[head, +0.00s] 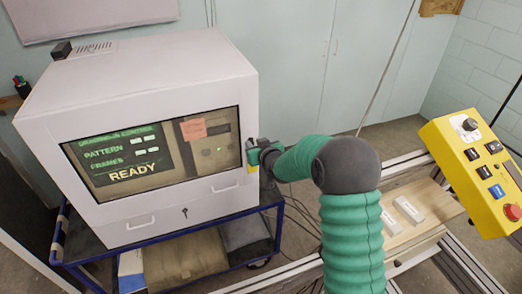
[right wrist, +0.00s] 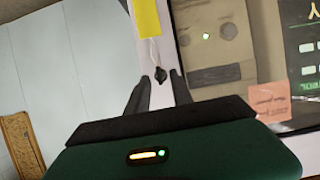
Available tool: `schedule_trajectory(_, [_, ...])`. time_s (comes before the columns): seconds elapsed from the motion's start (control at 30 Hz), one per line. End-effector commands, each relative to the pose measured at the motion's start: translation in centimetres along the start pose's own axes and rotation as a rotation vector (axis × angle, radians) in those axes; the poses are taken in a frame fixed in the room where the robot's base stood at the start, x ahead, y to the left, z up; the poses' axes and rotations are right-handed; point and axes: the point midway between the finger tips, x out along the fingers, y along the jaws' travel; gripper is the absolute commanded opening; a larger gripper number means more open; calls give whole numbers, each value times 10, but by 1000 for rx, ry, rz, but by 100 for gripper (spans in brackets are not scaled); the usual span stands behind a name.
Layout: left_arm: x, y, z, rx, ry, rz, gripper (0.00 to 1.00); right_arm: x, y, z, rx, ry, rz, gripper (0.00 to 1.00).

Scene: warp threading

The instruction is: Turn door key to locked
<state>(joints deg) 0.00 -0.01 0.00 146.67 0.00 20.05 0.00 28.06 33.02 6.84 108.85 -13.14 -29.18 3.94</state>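The white control cabinet (head: 150,80) has a glass door (head: 90,180) on its front, with a lit screen reading READY behind it. In the right wrist view a small dark key (right wrist: 161,76) sits on the pale door frame below a yellow tag (right wrist: 148,18). My right gripper (head: 256,152) is at the right edge of the cabinet front. In the right wrist view its fingers (right wrist: 158,85) are apart, one on each side of the key, with gaps visible. In the head view the gripper hides this key. My left gripper is out of view.
Another dark key (head: 185,212) is on the lower front panel near two handles. The cabinet stands on a blue cart (head: 95,258). A yellow button panel (head: 480,170) and a wooden board (head: 415,215) on rails are at right.

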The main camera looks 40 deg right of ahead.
Motion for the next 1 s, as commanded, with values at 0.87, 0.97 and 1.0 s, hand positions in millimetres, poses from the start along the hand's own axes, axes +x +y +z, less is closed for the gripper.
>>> schedule_trajectory(0.87, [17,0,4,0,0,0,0,-155,1,2,0,-2,0,27])
schedule_trajectory(0.97, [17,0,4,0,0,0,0,-154,1,2,0,-2,0,27])
schedule_trajectory(1.0, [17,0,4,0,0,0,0,-155,1,1,0,-1,0,27])
